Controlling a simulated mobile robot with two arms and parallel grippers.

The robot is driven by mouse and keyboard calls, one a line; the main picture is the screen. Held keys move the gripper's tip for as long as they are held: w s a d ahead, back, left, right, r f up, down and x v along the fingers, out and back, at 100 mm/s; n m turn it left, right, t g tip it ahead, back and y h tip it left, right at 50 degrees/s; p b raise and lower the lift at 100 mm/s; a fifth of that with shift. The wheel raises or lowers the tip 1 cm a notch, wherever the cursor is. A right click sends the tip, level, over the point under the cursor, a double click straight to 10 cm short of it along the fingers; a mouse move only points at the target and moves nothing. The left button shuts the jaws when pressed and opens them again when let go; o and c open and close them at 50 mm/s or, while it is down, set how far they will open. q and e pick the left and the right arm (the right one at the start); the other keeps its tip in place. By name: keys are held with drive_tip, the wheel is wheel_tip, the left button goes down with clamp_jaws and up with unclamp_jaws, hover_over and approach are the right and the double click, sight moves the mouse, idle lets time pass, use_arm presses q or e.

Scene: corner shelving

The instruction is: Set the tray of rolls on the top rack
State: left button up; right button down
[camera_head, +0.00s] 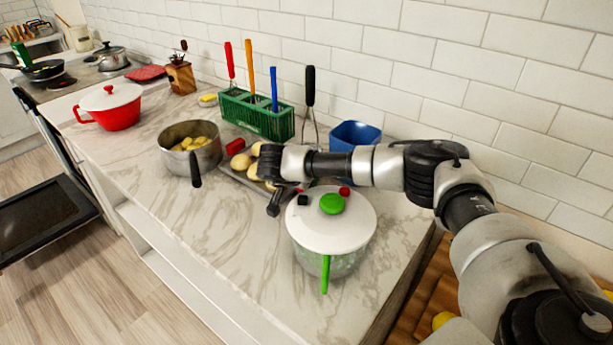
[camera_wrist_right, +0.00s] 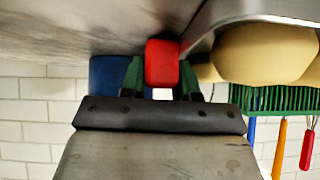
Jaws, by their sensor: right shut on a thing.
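The grey tray (camera_head: 229,174) of pale rolls (camera_head: 241,161) lies on the marble counter between the saucepan and the salad spinner. A red grip (camera_head: 235,145) shows at its far edge. My right gripper (camera_head: 287,201) is at the tray's near right side, and its arm hides part of the tray. In the right wrist view, which looks upside down, the fingers (camera_wrist_right: 160,78) are shut on a red grip (camera_wrist_right: 162,60) beside the tray's metal edge (camera_wrist_right: 215,15). A roll (camera_wrist_right: 265,53) shows there too. My left gripper is not in view. I cannot make out the top rack.
A salad spinner (camera_head: 330,227) with a white lid stands close to the right gripper. A saucepan (camera_head: 184,158) of potatoes, a green utensil basket (camera_head: 257,118) and a blue container (camera_head: 355,135) surround the tray. An open oven door (camera_head: 45,218) is at left.

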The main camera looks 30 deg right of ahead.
drive_tip(key=c, duration=0.8)
unclamp_jaws()
drive_tip(key=shift+a+r, duration=0.1)
